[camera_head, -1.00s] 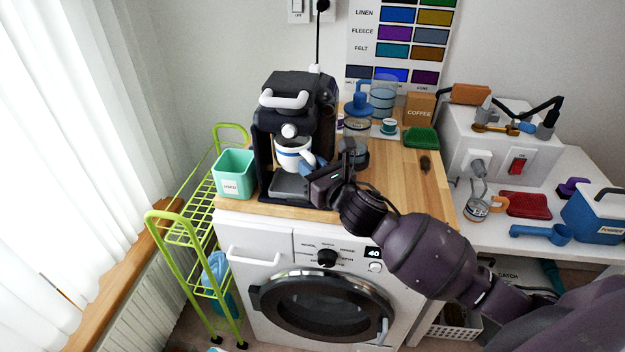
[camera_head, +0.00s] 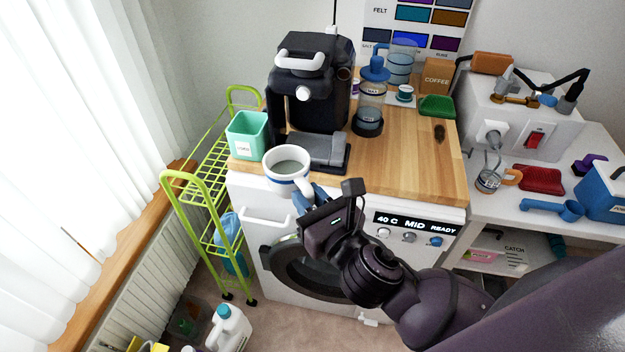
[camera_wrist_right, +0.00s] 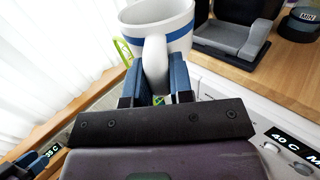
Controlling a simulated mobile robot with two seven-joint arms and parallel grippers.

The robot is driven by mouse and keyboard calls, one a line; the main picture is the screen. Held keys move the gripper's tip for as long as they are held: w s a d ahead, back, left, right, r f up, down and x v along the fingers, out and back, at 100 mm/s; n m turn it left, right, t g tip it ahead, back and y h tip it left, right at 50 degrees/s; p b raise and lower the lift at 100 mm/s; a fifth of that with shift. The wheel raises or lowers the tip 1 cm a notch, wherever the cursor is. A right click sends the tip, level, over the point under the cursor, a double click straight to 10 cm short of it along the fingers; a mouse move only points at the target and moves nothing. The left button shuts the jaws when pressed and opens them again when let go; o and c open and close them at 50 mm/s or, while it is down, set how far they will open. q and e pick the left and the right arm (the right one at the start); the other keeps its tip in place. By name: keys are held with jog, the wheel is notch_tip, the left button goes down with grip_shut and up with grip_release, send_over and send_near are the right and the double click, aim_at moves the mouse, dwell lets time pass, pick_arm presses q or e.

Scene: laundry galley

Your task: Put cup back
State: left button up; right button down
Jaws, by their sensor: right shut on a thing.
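A white cup with a blue band (camera_head: 288,168) is held upright in front of the coffee machine, over the front edge of the wooden counter. My right gripper (camera_head: 312,197) is shut on the cup's handle. In the right wrist view the cup (camera_wrist_right: 158,24) stands ahead of the two blue fingers of the gripper (camera_wrist_right: 157,82), with the handle between them. The cup seems to hold some greyish liquid or a shaded inside. The black coffee machine (camera_head: 310,95) stands at the back left of the counter, its drip tray (camera_head: 318,150) empty.
A mint-green bin (camera_head: 248,135) stands left of the machine. The wooden counter (camera_head: 410,150) is clear at centre right. A washing machine (camera_head: 262,228) is below.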

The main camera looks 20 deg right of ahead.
jog(key=shift+s+a, duration=0.1)
jog(key=shift+s, duration=0.1)
pick_arm(q)
jog(key=shift+s+f, duration=0.15)
jog(key=shift+s, duration=0.15)
